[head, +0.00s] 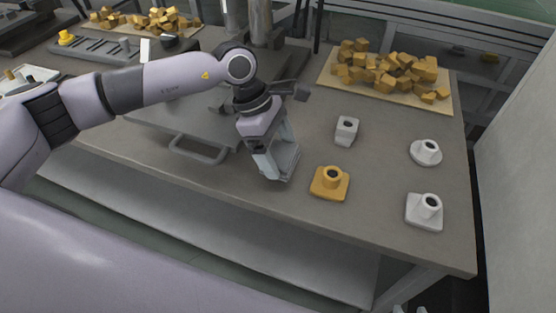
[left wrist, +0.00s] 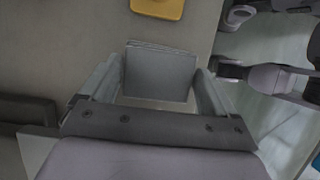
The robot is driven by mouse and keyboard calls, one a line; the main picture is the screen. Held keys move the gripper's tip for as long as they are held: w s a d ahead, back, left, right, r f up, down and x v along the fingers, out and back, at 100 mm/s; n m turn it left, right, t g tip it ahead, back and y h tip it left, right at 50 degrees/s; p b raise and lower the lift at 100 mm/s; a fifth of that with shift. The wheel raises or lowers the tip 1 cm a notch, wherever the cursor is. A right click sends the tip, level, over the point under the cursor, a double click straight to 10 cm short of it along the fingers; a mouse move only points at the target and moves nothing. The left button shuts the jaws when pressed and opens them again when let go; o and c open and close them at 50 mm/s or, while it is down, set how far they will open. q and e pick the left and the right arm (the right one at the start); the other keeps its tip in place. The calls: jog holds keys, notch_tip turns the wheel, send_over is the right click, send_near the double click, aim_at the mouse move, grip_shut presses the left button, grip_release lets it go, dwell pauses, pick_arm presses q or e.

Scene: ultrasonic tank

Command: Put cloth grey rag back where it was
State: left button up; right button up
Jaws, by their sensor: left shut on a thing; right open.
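My left gripper (head: 276,168) points down over the front part of the workbench. In the left wrist view its two fingers (left wrist: 160,80) are shut on the grey rag (left wrist: 160,75), a flat grey rectangle between them. In the head view the rag (head: 287,160) shows as a pale grey patch at the fingers, low over the bench; I cannot tell whether it touches the top. Only the tips of my right gripper (head: 410,310) show at the bottom edge of the head view, open and away from the bench top.
A yellow flanged part (head: 330,182) stands just right of my left gripper. White parts (head: 346,131) (head: 426,152) (head: 424,211) stand further right. A board of yellow blocks (head: 385,75) lies behind. A metal plate with a handle (head: 198,150) is to the left. Bare bench lies between the parts.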

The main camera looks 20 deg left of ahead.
aim_at(278, 163)
pick_arm(q)
jog(key=shift+f, duration=2.1)
jog(key=shift+f, duration=0.2)
jog(key=o, duration=0.7)
jog(key=shift+o, duration=0.2)
jog(key=shift+r, duration=0.1)
jog(key=shift+r, duration=0.15)
jog(key=v, duration=1.2)
jog(key=shift+b, duration=0.35)
